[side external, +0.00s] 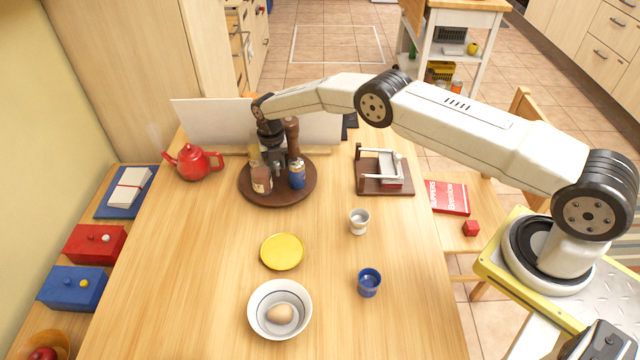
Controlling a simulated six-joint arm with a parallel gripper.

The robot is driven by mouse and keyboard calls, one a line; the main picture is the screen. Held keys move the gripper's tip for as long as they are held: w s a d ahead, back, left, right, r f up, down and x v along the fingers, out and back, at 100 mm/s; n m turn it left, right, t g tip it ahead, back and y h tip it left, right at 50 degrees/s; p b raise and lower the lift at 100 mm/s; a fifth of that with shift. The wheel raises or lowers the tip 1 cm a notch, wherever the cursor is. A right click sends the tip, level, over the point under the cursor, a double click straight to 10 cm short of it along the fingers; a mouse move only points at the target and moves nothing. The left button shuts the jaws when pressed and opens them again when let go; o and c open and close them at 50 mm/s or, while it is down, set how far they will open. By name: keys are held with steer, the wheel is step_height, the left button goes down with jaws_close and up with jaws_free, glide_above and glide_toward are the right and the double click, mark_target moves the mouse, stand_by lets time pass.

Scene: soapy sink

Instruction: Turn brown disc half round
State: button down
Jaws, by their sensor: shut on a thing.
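The brown disc (289,195) is a round dark-wood turntable lying flat at the back middle of the wooden table. On it stand a brown pepper mill (292,135), a brownish bottle (261,179), a blue jar (297,174) and a yellowish item (254,158) partly hidden behind the bottle. My gripper (277,165) points down among these items over the disc. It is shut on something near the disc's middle. The fingertips and the thing between them are largely hidden by the items, so I cannot tell exactly what it holds.
A red teapot (195,161) stands left of the disc, a wooden stand (385,184) right. A white panel (215,122) rises behind. A yellow plate (282,251), white cup (359,221), blue cup (369,282) and bowl with an egg (262,326) stand in front. The table's left front is clear.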

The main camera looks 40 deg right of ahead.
mark_target(275, 163)
steer(key=shift+s+f+n, duration=0.1)
steer(key=shift+s+n, duration=0.05)
steer(key=shift+n, duration=2.55)
steer(key=shift+c, duration=2.3)
jaws_free()
steer(key=shift+r, duration=0.2)
steer(key=shift+a+r, duration=0.15)
steer(key=shift+r, duration=3.6)
